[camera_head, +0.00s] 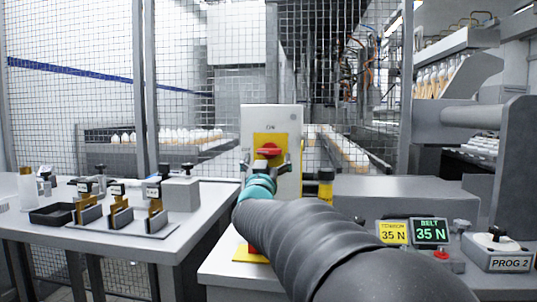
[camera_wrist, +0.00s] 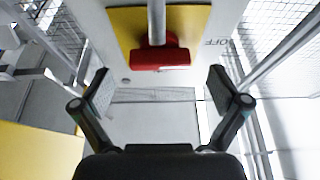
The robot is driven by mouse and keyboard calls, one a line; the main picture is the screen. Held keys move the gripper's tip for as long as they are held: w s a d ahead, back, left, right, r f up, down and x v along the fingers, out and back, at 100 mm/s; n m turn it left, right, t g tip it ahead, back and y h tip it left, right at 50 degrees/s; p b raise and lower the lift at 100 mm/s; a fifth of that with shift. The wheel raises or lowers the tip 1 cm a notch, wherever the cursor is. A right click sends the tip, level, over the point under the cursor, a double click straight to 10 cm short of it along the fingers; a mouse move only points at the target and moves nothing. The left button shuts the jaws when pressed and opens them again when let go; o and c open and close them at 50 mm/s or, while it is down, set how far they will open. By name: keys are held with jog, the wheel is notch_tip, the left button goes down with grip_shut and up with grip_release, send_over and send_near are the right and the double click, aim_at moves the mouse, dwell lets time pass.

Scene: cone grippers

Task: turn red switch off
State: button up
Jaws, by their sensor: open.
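The red switch (camera_head: 269,149) is a rotary handle on a yellow plate (camera_head: 260,138), on the front of a white box (camera_head: 288,120). The ON label is above the plate, and faint lettering is at its left. My gripper (camera_head: 270,162) is in front of the switch, just below it, and covers part of the plate. In the wrist view the red handle (camera_wrist: 160,58) appears ahead of the gap between my open fingers (camera_wrist: 158,78), with nothing between them. The handle looks crosswise there, and OFF lettering is beside the yellow plate (camera_wrist: 190,18). I cannot tell whether a finger touches the handle.
A table (camera_head: 150,243) at left holds a black tray (camera_head: 52,214) and several small fixtures. At right a counter (camera_head: 450,200) carries the 35 N displays (camera_head: 429,232) and a PROG 2 box (camera_head: 497,262). Wire mesh fencing stands behind.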

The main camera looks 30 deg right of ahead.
jog(key=shift+v, duration=1.75)
